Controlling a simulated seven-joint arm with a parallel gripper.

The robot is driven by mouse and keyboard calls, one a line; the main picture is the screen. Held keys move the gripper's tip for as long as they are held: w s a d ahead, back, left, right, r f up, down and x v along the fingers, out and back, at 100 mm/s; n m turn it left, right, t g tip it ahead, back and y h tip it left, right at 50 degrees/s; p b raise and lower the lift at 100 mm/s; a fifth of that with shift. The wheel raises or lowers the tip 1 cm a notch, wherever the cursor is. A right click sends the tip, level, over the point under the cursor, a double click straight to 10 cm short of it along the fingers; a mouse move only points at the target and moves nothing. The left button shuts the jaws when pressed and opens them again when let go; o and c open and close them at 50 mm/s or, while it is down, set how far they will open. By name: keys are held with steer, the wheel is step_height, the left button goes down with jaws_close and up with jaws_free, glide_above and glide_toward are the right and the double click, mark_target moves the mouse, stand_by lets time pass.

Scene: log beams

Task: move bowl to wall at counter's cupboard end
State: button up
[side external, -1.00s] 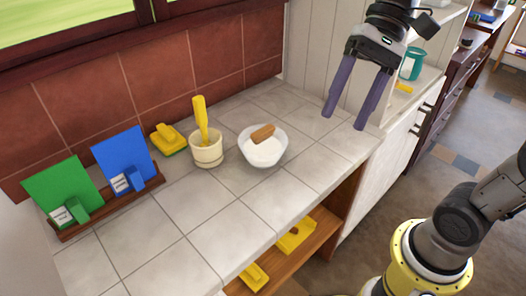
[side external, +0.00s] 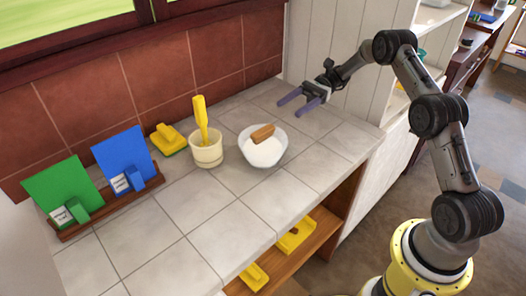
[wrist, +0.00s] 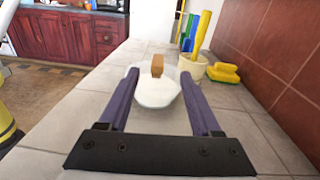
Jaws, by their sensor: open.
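The white bowl (side external: 262,158) stands upright on the tiled counter (side external: 228,222), holding white powder and a brown wooden-handled piece (side external: 263,133). My gripper (side external: 297,99) is open and empty, above the counter on the far right side of the bowl, with its fingers pointing left. In the wrist view the bowl (wrist: 158,103) shows ahead between the two fingers (wrist: 158,97). I cannot tell there whether the fingers touch it; in the side view they are apart from it. The white panelled wall (side external: 312,45) rises at the counter's right end, beside the cupboard.
A cream pot (side external: 206,153) with a yellow-handled tool stands left of the bowl. A rack (side external: 115,212) with green and blue boards is farther left. The counter between bowl and panelled wall is clear apart from my gripper.

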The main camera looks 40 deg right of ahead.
mark_target(253, 139)
steer(key=f, duration=0.1)
steer(key=d, duration=0.1)
steer(key=f+m, duration=0.1)
steer(key=shift+s+d+f+t, duration=0.15)
steer(key=shift+s+f+t, duration=0.1)
steer(key=shift+f+t, duration=0.05)
steer(key=a, duration=1.3)
steer(key=shift+a+f, duration=0.1)
steer(key=shift+a, duration=0.2)
jaws_close()
stand_by(0.6)
